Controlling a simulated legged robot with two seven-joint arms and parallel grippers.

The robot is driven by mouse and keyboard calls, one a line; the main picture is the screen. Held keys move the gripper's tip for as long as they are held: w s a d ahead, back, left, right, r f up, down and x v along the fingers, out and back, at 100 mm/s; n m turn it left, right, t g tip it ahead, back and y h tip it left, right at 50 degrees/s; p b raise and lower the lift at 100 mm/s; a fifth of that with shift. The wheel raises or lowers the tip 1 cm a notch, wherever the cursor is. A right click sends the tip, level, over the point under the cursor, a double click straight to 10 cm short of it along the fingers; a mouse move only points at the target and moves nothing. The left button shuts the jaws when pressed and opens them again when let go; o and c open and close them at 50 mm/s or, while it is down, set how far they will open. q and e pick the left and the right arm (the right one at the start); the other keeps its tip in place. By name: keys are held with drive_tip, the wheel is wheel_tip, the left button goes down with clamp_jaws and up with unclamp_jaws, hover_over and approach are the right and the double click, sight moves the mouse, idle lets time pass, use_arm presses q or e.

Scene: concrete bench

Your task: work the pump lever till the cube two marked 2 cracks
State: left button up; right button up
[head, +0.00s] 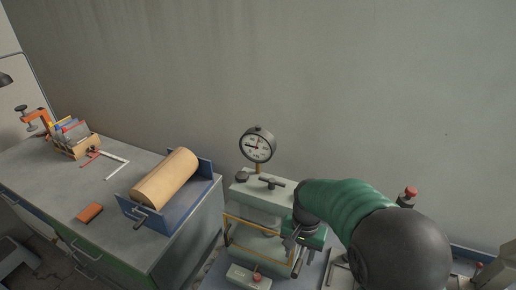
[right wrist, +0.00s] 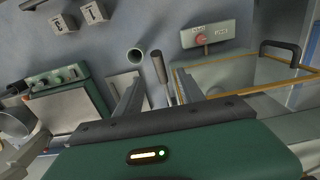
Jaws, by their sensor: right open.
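My right gripper (right wrist: 160,82) is open in the right wrist view, with its two fingers apart. A rod with a dark grip (right wrist: 159,68), which looks like the pump lever, shows between and beyond the fingers; I cannot tell whether they touch it. Two grey cubes with dark marks, a left one (right wrist: 64,23) and a right one (right wrist: 94,12), lie at the upper left of that view. Their marks are too small to read surely. My left gripper is not in view.
A round gauge (head: 257,145) stands on the press. A control box with a red button (right wrist: 208,35) sits by the yellow-edged guard. The workbench (head: 48,172) at left holds a brown roll (head: 165,178) and an orange block (head: 90,212).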

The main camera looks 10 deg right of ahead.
wheel_tip(320, 180, up, 9)
drive_tip(key=p, duration=0.7)
drive_tip(key=shift+r, duration=0.15)
drive_tip(key=shift+w, duration=0.1)
drive_tip(key=s+a+f+n+t+b, duration=0.2)
drive_tip(key=s+f+n+b, duration=0.5)
drive_tip(key=s+f, duration=0.3)
wheel_tip(320, 180, down, 2)
drive_tip(key=shift+s+a+f+t+b, duration=0.15)
drive_tip(key=shift+s+t+b, duration=0.15)
drive_tip(key=shift+b, duration=0.4)
